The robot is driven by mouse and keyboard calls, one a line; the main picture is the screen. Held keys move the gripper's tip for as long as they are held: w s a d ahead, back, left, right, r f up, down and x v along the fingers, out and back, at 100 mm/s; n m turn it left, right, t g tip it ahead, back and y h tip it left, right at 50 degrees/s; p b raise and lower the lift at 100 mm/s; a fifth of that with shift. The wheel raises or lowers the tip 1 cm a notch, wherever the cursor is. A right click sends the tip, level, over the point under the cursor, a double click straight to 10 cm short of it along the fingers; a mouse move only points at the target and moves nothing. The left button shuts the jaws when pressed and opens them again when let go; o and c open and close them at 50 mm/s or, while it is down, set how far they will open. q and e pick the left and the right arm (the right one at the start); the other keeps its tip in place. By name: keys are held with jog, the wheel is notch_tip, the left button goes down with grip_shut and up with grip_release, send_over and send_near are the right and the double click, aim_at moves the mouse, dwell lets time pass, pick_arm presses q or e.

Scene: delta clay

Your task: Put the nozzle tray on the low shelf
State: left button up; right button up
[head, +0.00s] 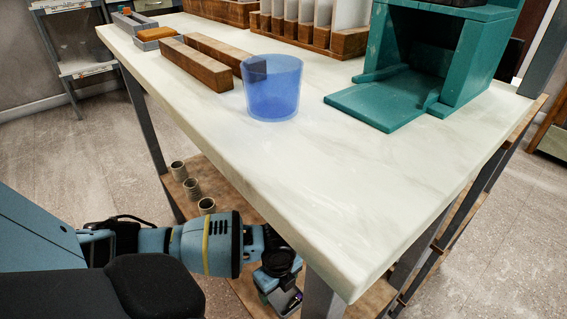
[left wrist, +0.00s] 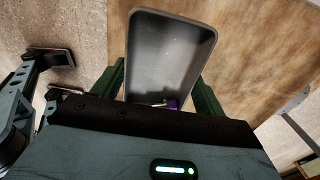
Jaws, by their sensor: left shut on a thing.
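The nozzle tray (left wrist: 168,50) is a dark grey, shallow tray with rounded corners in the left wrist view. A small purple piece (left wrist: 172,103) shows at its near end. My left gripper (left wrist: 160,84) is shut on the tray, with a green finger on each side. In the head view my left gripper (head: 281,283) is beside the near corner of the table, below its top. The low shelf (head: 240,290) is a brown wooden board under the table. It also shows beyond the tray in the left wrist view (left wrist: 260,45). I cannot tell whether the tray touches it. My right gripper is out of view.
The pale tabletop (head: 300,190) overhangs the shelf, with a metal leg (head: 320,296) near my gripper. Several small cylinders, one here (head: 207,205), stand farther back on the shelf. A blue cup (head: 273,90) and a teal box (head: 450,60) stand on the tabletop.

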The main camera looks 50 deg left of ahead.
pick_arm(q)
jog(key=shift+w+b, duration=0.3)
jog(key=shift+w, duration=0.4)
notch_tip(320, 180, down, 4)
jog(key=shift+r+b, duration=0.15)
jog(key=shift+b, duration=0.85)
jog(key=shift+r, duration=0.1)
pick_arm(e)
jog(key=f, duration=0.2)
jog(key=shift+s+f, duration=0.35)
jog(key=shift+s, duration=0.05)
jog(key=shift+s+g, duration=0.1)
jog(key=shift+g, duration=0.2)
